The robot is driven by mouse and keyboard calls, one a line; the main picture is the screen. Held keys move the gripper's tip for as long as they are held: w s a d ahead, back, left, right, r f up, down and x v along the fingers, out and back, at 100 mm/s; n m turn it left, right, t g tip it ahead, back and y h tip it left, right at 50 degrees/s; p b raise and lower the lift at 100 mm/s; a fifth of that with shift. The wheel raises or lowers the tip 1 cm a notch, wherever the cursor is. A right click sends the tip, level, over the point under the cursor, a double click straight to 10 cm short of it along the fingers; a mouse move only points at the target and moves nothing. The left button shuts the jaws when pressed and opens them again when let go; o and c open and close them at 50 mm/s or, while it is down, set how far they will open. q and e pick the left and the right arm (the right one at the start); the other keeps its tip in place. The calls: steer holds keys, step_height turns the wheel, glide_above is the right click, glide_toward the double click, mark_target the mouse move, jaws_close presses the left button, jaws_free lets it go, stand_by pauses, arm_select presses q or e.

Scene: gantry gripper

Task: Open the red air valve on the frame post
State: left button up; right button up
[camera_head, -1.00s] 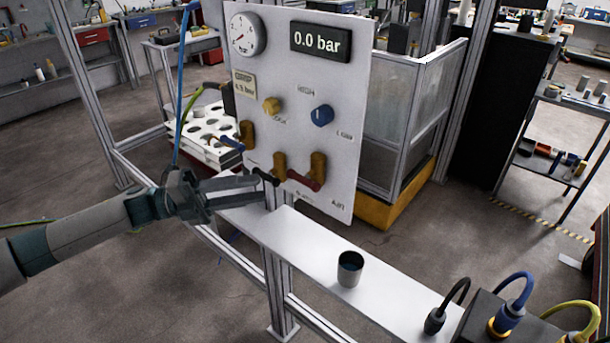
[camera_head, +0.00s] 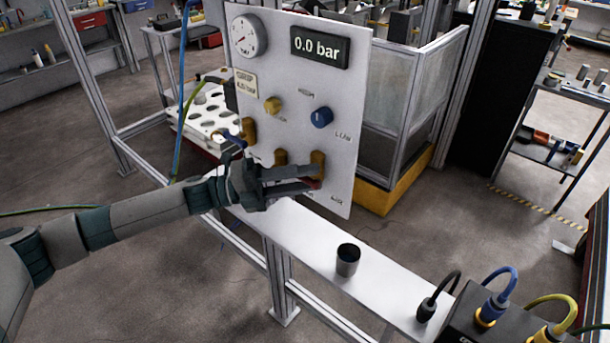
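The red valve handle (camera_head: 316,183) is on the lower right of the white panel (camera_head: 340,130), below a brass fitting (camera_head: 318,160). Only a small part of it shows; my gripper hides the rest. My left gripper (camera_head: 316,179) comes in from the left, in front of the panel. Its two fingers are apart, one above the other, with their tips at the red handle. I cannot tell whether they touch it. The display (camera_head: 320,47) reads 0.0 bar. My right gripper is not in view.
A blue knob (camera_head: 321,117) and a yellow knob (camera_head: 272,105) sit higher on the panel. Another brass fitting (camera_head: 280,157) is just left of the valve. A dark cup (camera_head: 347,260) stands on the white shelf (camera_head: 305,235) below. Cabled plugs (camera_head: 490,310) are at lower right.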

arm_select(q)
steer(key=shift+c, duration=0.4)
jaws_close()
